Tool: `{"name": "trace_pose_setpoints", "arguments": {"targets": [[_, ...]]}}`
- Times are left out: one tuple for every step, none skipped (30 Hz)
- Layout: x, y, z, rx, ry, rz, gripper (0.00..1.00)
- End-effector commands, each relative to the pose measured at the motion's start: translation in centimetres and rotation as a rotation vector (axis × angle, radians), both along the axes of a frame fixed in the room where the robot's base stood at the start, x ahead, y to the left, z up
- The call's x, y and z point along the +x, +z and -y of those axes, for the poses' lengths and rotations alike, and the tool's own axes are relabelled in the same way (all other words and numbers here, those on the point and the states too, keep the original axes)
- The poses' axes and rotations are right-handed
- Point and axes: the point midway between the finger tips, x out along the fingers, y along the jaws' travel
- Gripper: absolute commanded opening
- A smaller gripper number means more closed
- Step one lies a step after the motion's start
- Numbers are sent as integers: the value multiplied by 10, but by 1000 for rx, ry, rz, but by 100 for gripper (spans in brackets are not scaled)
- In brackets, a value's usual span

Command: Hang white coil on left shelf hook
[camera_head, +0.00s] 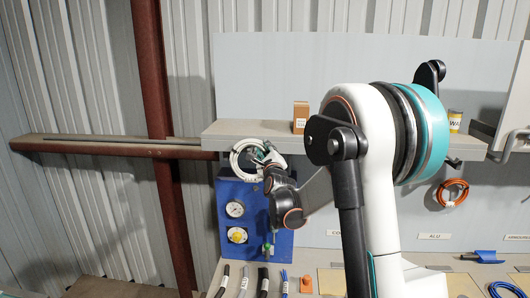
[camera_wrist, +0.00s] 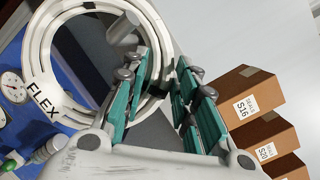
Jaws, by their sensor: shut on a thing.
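The white coil (camera_head: 241,160) is upright just below the front edge of the shelf's left part (camera_head: 236,129), in front of a blue gauge unit. In the wrist view the coil (camera_wrist: 44,72) is a large ring marked FLEX. My gripper (camera_head: 268,156) is shut on the coil's right side; its teal fingers (camera_wrist: 166,68) lie on both sides of the ring in the wrist view. A grey rounded peg-like piece (camera_wrist: 122,32) shows inside the ring opening; it may be the left hook, but I cannot tell whether the coil is around it.
Brown boxes (camera_wrist: 246,97) stand at right in the wrist view; one box (camera_head: 300,116) shows on the shelf. The blue gauge unit (camera_head: 228,190) is below the coil. An orange coil (camera_head: 452,194) hangs at right. Cable pieces (camera_head: 243,281) lie on the bench.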

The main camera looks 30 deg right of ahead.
Motion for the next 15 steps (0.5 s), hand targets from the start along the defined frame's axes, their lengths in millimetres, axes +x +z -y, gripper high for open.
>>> {"name": "trace_pose_setpoints", "arguments": {"targets": [[0, -1, 0, 0, 1, -2, 0], [0, -1, 0, 0, 1, -2, 0], [0, -1, 0, 0, 1, -2, 0], [0, -1, 0, 0, 1, -2, 0], [0, -1, 0, 0, 1, -3, 0], [0, -1, 0, 0, 1, -3, 34], [0, -1, 0, 0, 1, -2, 40], [0, -1, 0, 0, 1, -2, 47], [0, -1, 0, 0, 1, -2, 50], [0, -1, 0, 0, 1, -2, 50], [0, -1, 0, 0, 1, -2, 50], [0, -1, 0, 0, 1, -2, 50], [0, -1, 0, 0, 1, -2, 50], [0, -1, 0, 0, 1, -2, 50], [0, -1, 0, 0, 1, -2, 50]]}}
